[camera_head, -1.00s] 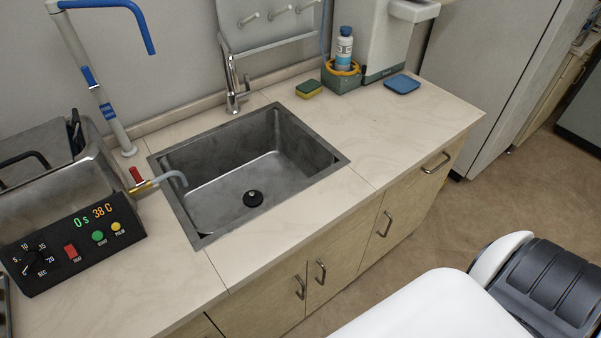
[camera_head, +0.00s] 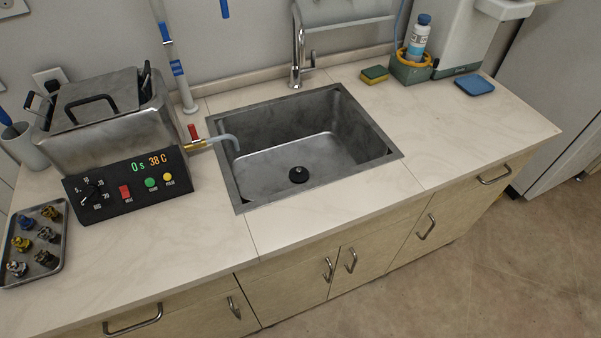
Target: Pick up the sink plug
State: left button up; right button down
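The sink plug (camera_head: 298,175) is a small round black piece with a knob on top. It sits on the floor of the metal sink (camera_head: 255,165), near the front middle of the basin. I cannot tell whether it is seated in the drain or lying loose. Neither of my grippers shows in the head view now.
A metal bath (camera_head: 115,125) with a control panel (camera_head: 130,185) stands left of the sink, its tap (camera_head: 205,143) reaching over the rim. A chrome faucet (camera_head: 297,50) is behind. A tray (camera_head: 60,255) of small parts lies left. The counter front (camera_head: 330,215) is clear.

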aim_at(298, 174)
jog(key=l+u, duration=0.4)
jog(key=i+l+u, duration=0.1)
jog(key=l+u, duration=0.6)
jog(key=u, duration=0.15)
jog(key=k+j, duration=0.05)
